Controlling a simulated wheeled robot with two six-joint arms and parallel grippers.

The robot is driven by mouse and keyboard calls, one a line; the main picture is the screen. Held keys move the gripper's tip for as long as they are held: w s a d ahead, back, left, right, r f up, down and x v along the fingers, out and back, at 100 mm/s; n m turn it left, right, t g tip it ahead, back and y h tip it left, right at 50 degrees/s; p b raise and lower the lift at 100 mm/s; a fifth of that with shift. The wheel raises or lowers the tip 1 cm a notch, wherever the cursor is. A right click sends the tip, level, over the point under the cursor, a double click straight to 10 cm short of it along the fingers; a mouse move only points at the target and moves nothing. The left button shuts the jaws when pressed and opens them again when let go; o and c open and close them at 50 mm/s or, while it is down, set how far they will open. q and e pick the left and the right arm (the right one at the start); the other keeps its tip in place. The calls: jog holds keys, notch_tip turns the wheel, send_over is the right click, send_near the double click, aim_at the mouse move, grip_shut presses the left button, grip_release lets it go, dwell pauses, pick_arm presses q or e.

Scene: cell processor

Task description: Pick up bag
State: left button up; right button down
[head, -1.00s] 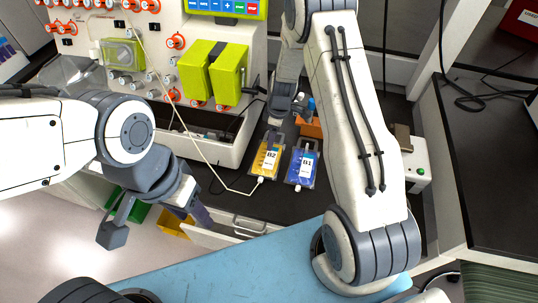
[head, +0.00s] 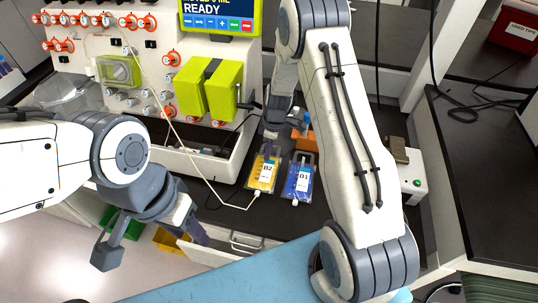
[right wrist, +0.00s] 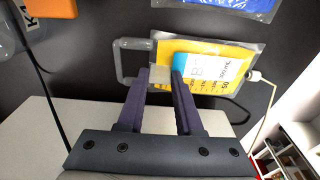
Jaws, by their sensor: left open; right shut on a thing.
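A yellow bag labelled B2 (head: 264,174) lies on the dark counter in the head view, with a pale tube running from its lower end. A blue bag labelled B1 (head: 298,182) lies just to its right. My right gripper (head: 268,143) is at the top end of the yellow bag. In the right wrist view its two purple fingers (right wrist: 160,76) are shut on the edge of the yellow bag (right wrist: 215,70), beside a grey loop; the exact grip is partly hidden. My left gripper (head: 148,240) is open and empty, low at the left, away from the bags.
The cell processor (head: 150,60) with orange valves and yellow-green blocks stands behind and left of the bags. An orange block (head: 303,141) is near the blue bag's top. A white box (head: 410,182) is to the right. An open drawer (head: 225,245) lies below the counter.

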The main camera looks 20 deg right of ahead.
notch_tip(320, 180, up, 3)
jog(key=shift+w+b, duration=0.15)
jog(key=shift+b, duration=0.2)
jog(key=s+a+r+b, duration=0.2)
jog(key=s+r, duration=0.5)
jog(key=s, duration=0.4)
jog(key=shift+s+a, duration=0.2)
jog(key=shift+a, duration=0.55)
jog(key=c, duration=1.4)
grip_release()
grip_shut()
